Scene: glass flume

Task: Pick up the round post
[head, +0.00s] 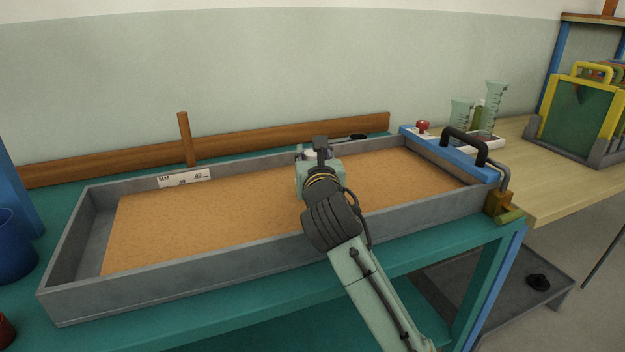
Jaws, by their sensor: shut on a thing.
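My gripper (320,150) is over the far middle part of the sand bed (200,225) in the long grey tray (180,284). It is seen from behind, and my own wrist and arm cover most of it. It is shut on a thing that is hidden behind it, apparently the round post. No round post shows standing or lying clear on the sand. I cannot tell how the held thing is tilted or whether it touches the sand.
A brown board with an upright stick (186,138) stands behind the tray. A white scale card (184,178) lies at the back wall. A blue bar with a black handle (465,147) crosses the right end. Measuring cylinders (494,108) stand beyond. The sand left of my arm is clear.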

